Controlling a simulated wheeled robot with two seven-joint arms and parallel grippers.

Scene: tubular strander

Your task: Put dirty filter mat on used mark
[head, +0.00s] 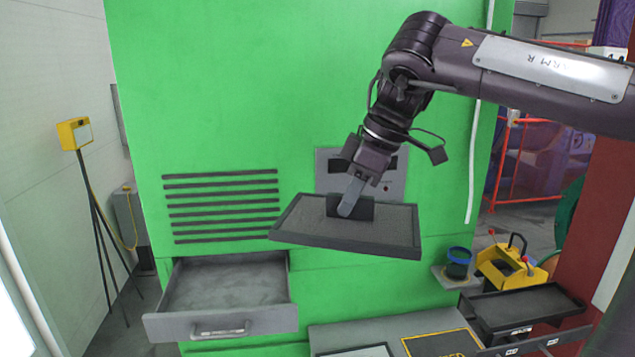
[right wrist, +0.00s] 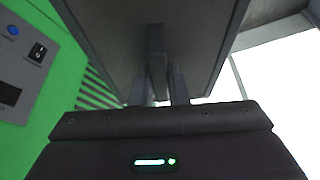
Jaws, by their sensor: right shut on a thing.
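The dirty filter mat (head: 300,223) is a dark grey framed rectangular panel with a black grip block in its middle. My right gripper (head: 349,205) is shut on that block and holds the mat in the air in front of the green cabinet, slightly tilted. In the right wrist view the mat (right wrist: 205,40) fills the top middle, with the fingers (right wrist: 160,90) against its grip. The used mark (head: 440,345) seems to be the yellow-outlined dark rectangle at the bottom edge, partly cut off; its lettering is only partly visible. My left gripper is not in view.
An open, empty drawer (head: 222,325) juts out at lower left. A white-edged rectangle (head: 365,352) lies beside the yellow one. Dark trays (head: 525,306), a yellow box (head: 508,268) and a blue-rimmed cup (head: 458,262) stand at right. A yellow device on a tripod (head: 74,134) stands far left.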

